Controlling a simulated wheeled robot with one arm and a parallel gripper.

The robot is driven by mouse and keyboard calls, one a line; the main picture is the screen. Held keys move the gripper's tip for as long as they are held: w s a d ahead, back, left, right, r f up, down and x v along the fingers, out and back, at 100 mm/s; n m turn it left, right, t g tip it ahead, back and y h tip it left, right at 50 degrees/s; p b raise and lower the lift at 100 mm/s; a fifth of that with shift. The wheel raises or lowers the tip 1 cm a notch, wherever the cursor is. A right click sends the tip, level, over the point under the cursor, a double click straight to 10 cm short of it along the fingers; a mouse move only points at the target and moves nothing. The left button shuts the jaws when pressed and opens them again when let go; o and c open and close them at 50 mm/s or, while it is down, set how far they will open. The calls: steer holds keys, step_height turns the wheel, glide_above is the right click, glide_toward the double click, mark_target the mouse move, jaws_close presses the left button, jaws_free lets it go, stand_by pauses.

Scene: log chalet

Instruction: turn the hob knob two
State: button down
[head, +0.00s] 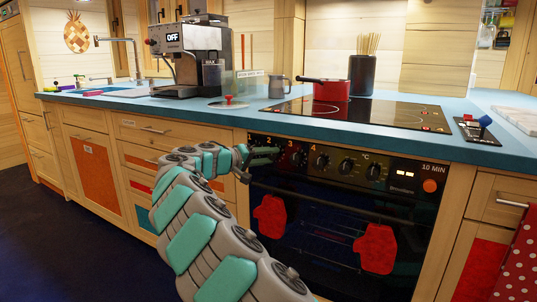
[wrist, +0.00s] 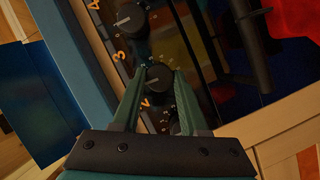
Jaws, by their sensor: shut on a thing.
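Knob two (wrist: 158,77) is a round dark knob on the black oven front panel, with an orange 2 beside it in the wrist view. My gripper (wrist: 160,72) has its two green fingers on either side of this knob, closed on it. In the head view my gripper (head: 256,159) is at the left end of the knob row, and knob two is mostly hidden there. Knob three (wrist: 129,18) sits just beyond the fingertips in the wrist view, and it also shows in the head view (head: 299,159).
Further right on the panel are several more knobs (head: 346,167) and an orange button (head: 430,186). Red oven mitts (head: 271,216) hang on the oven front below. Above is the hob (head: 375,113) with a red pan (head: 331,90). Drawers (head: 155,130) stand left of the oven.

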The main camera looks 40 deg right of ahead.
steer(key=shift+f+n, duration=0.1)
steer(key=shift+n, duration=0.3)
steer(key=shift+c, duration=2.2)
jaws_free()
steer(key=a+r, duration=0.1)
steer(key=a, duration=0.6)
steer(key=shift+a, duration=0.4)
steer(key=shift+s+r, duration=0.1)
steer(key=shift+s, duration=0.05)
